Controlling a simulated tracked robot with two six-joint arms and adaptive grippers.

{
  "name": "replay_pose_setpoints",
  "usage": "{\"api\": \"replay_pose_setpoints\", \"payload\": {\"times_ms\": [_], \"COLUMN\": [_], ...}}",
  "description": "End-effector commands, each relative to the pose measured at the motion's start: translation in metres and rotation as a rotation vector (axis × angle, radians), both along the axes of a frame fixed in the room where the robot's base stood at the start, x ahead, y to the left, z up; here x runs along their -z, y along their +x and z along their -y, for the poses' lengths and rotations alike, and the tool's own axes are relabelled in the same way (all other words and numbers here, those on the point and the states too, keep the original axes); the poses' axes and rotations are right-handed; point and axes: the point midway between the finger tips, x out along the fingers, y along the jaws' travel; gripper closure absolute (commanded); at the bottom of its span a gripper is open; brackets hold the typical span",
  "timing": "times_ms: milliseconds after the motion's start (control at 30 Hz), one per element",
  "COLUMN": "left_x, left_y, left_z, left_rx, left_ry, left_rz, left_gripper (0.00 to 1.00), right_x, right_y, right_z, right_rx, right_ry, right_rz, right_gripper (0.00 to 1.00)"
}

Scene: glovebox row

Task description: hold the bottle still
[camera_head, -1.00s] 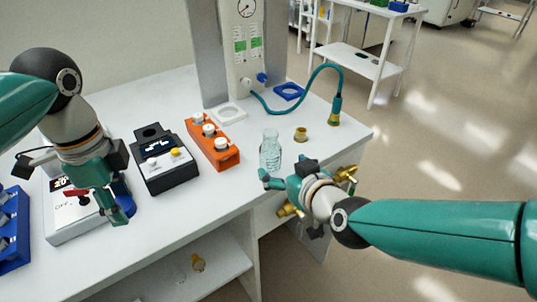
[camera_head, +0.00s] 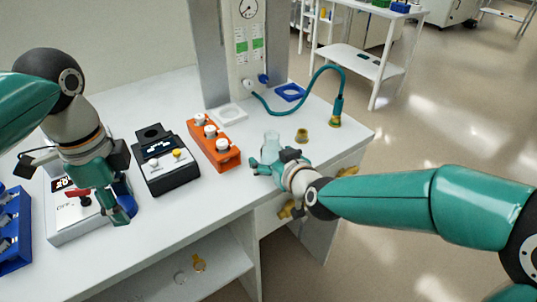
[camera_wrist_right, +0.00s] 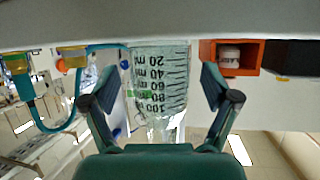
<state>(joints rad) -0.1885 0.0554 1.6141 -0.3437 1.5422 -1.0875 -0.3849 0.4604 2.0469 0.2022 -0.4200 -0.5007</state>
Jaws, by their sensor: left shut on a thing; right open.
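The bottle (camera_head: 271,142) is clear glass and stands upright near the front right edge of the white bench. In the right wrist view the bottle (camera_wrist_right: 160,80) appears upside down with black volume marks. My right gripper (camera_head: 270,165) is open at the bottle, partly hiding its lower part. Its fingers (camera_wrist_right: 162,95) lie on either side of the bottle, with a gap on each side. My left gripper (camera_head: 117,207) is shut on a blue object (camera_head: 123,188), mostly hidden by the fingers, beside a white device (camera_head: 75,229) marked OFF.
A teal hose (camera_head: 318,72) ends in an upright fitting (camera_head: 337,112). An orange block (camera_head: 214,147) and a black device (camera_head: 166,165) stand to the left. A blue rack (camera_head: 12,232) is far left.

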Motion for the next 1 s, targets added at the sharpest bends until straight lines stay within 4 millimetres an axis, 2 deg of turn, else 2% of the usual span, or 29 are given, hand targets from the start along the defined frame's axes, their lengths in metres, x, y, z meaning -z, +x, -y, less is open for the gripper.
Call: {"api": "replay_pose_setpoints", "payload": {"times_ms": [400,467,867,1000], "left_x": [-0.0005,-0.0005,-0.0005,-0.0005], "left_y": [-0.0001,-0.0001,-0.0003,-0.0004], "left_z": [-0.0001,-0.0002,-0.0004,-0.0005], "left_rx": [0.000,0.000,-0.001,-0.001], "left_ry": [0.000,0.000,0.000,0.000], "left_rz": [0.000,0.000,0.000,0.000], "left_gripper": [0.70,0.70,0.70,0.70], "right_x": [0.0023,0.0023,0.0015,0.0015], "right_y": [0.0052,0.0051,0.0053,0.0052], "right_z": [-0.0023,-0.0024,-0.0028,-0.0029], "right_rx": [0.000,0.000,0.000,0.000], "right_ry": [0.000,0.000,0.000,0.000], "right_rz": [0.001,0.001,0.002,0.002], "right_gripper": [0.13,0.22,0.88,0.91]}}
